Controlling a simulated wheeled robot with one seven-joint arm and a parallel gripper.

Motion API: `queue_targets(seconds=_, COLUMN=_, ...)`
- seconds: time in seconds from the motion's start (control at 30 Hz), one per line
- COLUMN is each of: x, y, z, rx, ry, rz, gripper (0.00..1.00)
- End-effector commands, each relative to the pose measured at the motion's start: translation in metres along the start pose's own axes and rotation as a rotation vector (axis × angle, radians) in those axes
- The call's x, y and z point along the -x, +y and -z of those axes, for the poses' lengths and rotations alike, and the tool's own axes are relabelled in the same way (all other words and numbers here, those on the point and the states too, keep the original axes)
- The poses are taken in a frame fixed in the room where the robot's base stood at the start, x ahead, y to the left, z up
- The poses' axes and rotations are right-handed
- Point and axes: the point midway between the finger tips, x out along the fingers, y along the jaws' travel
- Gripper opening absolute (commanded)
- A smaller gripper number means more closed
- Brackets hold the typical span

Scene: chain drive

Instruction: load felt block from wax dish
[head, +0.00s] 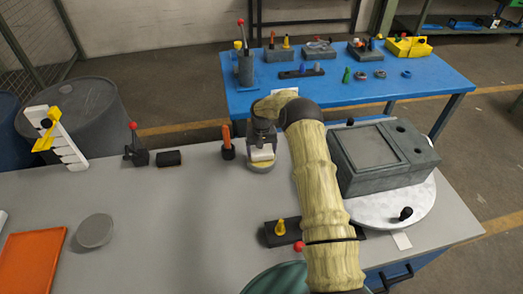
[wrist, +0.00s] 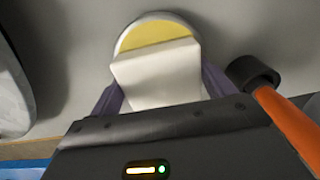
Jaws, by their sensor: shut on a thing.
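The felt block (head: 262,153) is a white block. My gripper (head: 261,150) is shut on it, with the purple fingers on either side of it in the wrist view. The wax dish (head: 262,168) is a round, pale-rimmed dish with yellow wax on the grey table. In the wrist view the felt block (wrist: 157,72) overlaps the yellow wax dish (wrist: 150,36), hiding its near part. The block is at or just above the wax; I cannot tell whether they touch.
An orange-handled tool (head: 227,140) stands close to the left of the dish; its handle (wrist: 290,130) shows at right in the wrist view. A dark grey box (head: 388,158) sits on a round plate (head: 425,200) to the right. The table's left middle is mostly clear.

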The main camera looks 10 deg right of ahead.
Motion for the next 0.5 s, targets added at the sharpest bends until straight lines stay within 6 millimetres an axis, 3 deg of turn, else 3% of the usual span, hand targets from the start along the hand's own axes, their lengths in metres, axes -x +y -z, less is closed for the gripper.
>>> queue_targets(seconds=0.5, x=0.0005, y=0.0003, z=-0.0018, rx=0.0, ry=-0.006, rz=-0.001, gripper=0.63)
